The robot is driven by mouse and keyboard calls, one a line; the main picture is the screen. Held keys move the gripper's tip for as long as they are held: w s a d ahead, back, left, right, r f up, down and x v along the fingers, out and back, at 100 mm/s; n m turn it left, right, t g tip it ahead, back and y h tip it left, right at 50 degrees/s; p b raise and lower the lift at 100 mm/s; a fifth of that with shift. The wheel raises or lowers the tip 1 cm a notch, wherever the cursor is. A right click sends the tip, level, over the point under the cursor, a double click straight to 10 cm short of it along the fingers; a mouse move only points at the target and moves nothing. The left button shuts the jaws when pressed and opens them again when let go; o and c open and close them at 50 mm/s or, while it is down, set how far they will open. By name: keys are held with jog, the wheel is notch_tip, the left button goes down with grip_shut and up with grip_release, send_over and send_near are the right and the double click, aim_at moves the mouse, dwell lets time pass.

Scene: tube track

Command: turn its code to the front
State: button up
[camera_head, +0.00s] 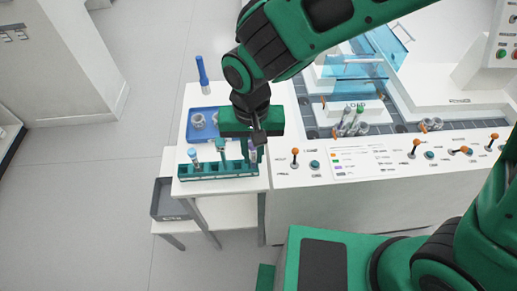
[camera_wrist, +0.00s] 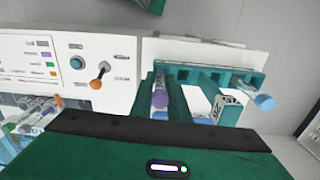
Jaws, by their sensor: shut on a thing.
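My gripper (camera_head: 256,148) points down at the right end of the teal rack (camera_head: 213,174). Its two fingers are shut on a purple-capped tube (camera_wrist: 160,99), which stands upright between them. In the head view the held tube (camera_head: 253,157) shows only as a small pale strip, largely covered by the gripper. I cannot see a code on it in either view. The rack also shows at the back of the wrist view (camera_wrist: 210,73).
A blue tray (camera_head: 203,124) with clear round parts and a tall blue-capped item (camera_head: 201,72) lies behind the rack. The control panel (camera_head: 345,160) with orange-knobbed levers is on the right. A grey bin (camera_head: 170,200) sits lower left.

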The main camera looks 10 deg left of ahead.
jog(key=shift+m, duration=1.2)
jog(key=shift+f, duration=0.1)
jog(key=o, duration=0.9)
notch_tip(320, 180, up, 11)
jog(key=shift+f, duration=0.15)
